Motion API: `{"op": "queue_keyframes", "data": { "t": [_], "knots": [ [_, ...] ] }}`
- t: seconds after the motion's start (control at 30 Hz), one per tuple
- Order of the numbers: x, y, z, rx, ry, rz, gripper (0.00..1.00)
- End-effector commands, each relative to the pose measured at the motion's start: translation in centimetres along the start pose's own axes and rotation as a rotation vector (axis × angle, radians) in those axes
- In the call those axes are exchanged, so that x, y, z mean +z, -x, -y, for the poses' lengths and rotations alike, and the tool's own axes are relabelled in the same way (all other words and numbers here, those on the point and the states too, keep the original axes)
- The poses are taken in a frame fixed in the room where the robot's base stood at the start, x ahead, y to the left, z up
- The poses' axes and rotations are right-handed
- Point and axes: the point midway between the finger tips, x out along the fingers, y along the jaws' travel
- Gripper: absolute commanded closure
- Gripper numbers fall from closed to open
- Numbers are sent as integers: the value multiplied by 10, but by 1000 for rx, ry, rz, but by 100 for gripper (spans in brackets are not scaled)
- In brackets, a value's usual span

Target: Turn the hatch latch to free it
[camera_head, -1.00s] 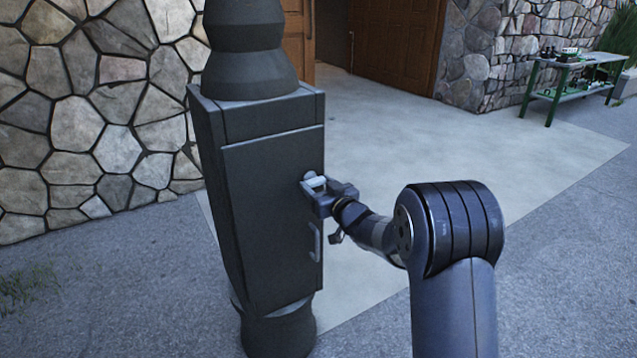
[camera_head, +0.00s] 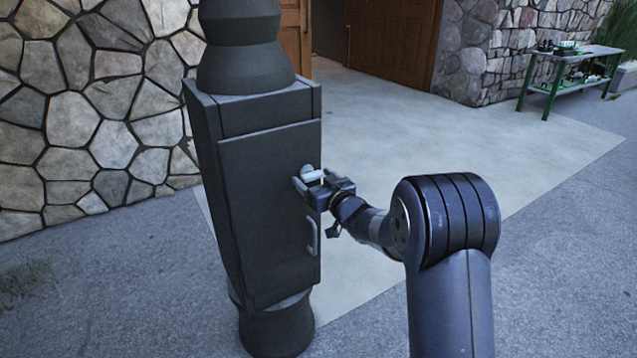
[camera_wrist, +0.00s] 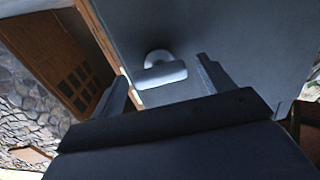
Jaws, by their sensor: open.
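The hatch is a dark grey door (camera_head: 265,220) on the front of a dark post-like cabinet. Its latch (camera_head: 310,172) is a small light-grey knob with a bar, near the door's upper right edge. In the wrist view the latch (camera_wrist: 160,76) shows as a round base with a pale bar, lying roughly level, ahead of the fingers and between them. My gripper (camera_head: 308,185) is open at the latch, its fingers on either side in the head view. Whether a finger touches the latch cannot be told. The hatch looks shut.
A light-grey handle (camera_head: 312,236) is on the door below the latch, close under my gripper. A stone wall (camera_head: 90,110) stands behind on the left. A green-framed bench (camera_head: 570,70) with small items is far right. Paving right of the cabinet is clear.

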Motion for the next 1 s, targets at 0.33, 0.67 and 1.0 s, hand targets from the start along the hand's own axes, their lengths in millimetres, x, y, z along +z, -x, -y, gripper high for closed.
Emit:
{"op": "queue_keyframes", "data": {
  "t": [0.33,0.67,1.0],
  "knots": [
    [0,43,-1,2,-1,1,24],
    [0,96,-1,2,0,0,24],
    [0,108,0,0,0,0,24]
  ]
}}
